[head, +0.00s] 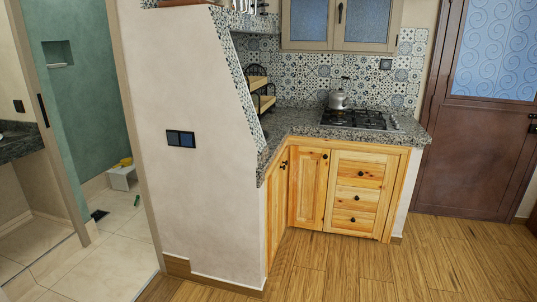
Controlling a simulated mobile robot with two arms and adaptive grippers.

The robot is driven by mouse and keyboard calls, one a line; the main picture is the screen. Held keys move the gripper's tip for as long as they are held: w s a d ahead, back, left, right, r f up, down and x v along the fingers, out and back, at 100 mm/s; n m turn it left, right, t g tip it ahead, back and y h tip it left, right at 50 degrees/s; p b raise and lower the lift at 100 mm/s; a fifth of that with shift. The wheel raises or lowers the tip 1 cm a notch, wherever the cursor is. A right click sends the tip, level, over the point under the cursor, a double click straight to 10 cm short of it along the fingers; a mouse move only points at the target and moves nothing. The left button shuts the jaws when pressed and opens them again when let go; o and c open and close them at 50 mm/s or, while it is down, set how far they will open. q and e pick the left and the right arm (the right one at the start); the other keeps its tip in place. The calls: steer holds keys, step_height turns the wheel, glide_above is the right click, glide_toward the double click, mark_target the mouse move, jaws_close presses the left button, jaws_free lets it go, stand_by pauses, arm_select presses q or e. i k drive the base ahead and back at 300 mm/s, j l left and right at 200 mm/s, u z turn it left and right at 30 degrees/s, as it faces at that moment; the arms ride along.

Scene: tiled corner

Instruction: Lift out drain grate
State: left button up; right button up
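A small dark drain grate (98,215) lies on the pale tiled floor of the room through the doorway at the left. It is far off and small in the head view, so I cannot tell whether it sits flush in the floor. Neither of my grippers shows in the head view.
A white stool (123,178) with a yellow item on it stands beyond the grate, near a small green item (137,201). A white wall (200,130) separates that room from the wooden kitchen cabinets (335,190). The wooden floor (400,270) at the front right is clear.

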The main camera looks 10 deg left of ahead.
mark_target(97, 215)
steer(key=i+j+u, duration=0.15)
steer(key=i+u, duration=0.3)
steer(key=i, duration=0.15)
steer(key=i+l+u, duration=0.1)
steer(key=i+u, duration=0.35)
steer(key=i, duration=0.15)
steer(key=i+l+u, duration=0.3)
steer(key=i+u, duration=0.15)
steer(key=i, duration=0.15)
steer(key=i+j+u, duration=0.25)
steer(key=i+u, duration=0.2)
steer(key=i, duration=0.15)
steer(key=i+j+u, duration=0.1)
steer(key=i+u, duration=0.35)
steer(key=i+l+u, duration=0.2)
steer(key=i+u, duration=0.25)
steer(key=i, duration=0.25)
